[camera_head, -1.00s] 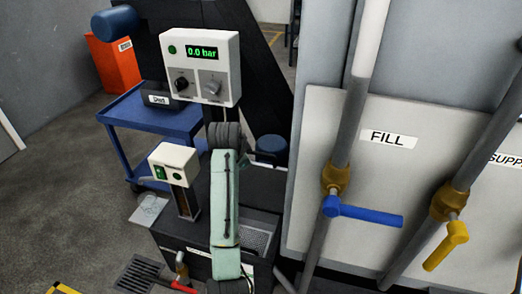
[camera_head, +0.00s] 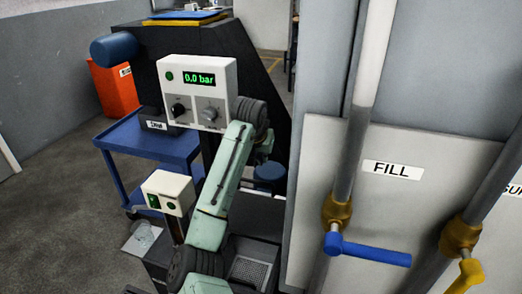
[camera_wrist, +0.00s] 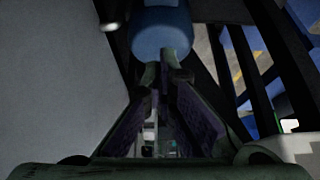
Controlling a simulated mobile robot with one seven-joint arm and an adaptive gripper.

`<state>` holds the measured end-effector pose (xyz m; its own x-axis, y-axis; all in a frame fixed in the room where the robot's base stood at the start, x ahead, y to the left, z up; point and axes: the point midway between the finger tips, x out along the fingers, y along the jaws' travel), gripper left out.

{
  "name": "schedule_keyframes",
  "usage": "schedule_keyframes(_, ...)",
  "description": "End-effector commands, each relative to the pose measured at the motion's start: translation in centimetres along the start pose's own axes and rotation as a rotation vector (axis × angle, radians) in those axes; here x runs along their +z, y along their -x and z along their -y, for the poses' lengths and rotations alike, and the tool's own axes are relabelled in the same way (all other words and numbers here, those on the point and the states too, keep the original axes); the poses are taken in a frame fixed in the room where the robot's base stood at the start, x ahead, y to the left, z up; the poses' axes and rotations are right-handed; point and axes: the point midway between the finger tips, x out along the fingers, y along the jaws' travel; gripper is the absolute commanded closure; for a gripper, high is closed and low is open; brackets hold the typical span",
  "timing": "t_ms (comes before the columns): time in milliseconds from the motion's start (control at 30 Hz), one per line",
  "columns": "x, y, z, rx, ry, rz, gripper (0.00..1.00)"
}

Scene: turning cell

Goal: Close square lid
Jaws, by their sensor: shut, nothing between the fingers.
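No square lid can be made out with certainty in either view. My gripper (camera_wrist: 166,76) shows in the wrist view, its two fingers converging to a narrow point, shut with nothing held. A blue cylinder (camera_wrist: 161,32) is just beyond the fingertips in that view; whether they touch it I cannot tell. In the head view my pale green arm rises past the gauge box (camera_head: 199,92), which reads 0.0 bar. My gripper is mostly hidden there behind the arm. A blue rounded part (camera_head: 270,174) shows low behind the arm.
A grey panel marked FILL (camera_head: 400,200) with pipes and a blue valve handle (camera_head: 368,250) stands close on the right. A small switch box (camera_head: 167,192) is left of my arm. A blue cart (camera_head: 150,143) stands behind. Open floor lies at left.

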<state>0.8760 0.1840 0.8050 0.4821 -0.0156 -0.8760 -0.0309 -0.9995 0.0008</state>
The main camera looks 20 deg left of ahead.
Motion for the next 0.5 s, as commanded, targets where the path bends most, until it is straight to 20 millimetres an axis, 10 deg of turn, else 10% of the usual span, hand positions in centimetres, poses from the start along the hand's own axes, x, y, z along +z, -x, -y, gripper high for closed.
schedule_keyframes(167,0.0,-3.7,0.0,0.0,0.0,0.004,1.0)
schedule_keyframes(500,3.5,-2.6,0.0,0.0,-0.001,0.0,1.0)
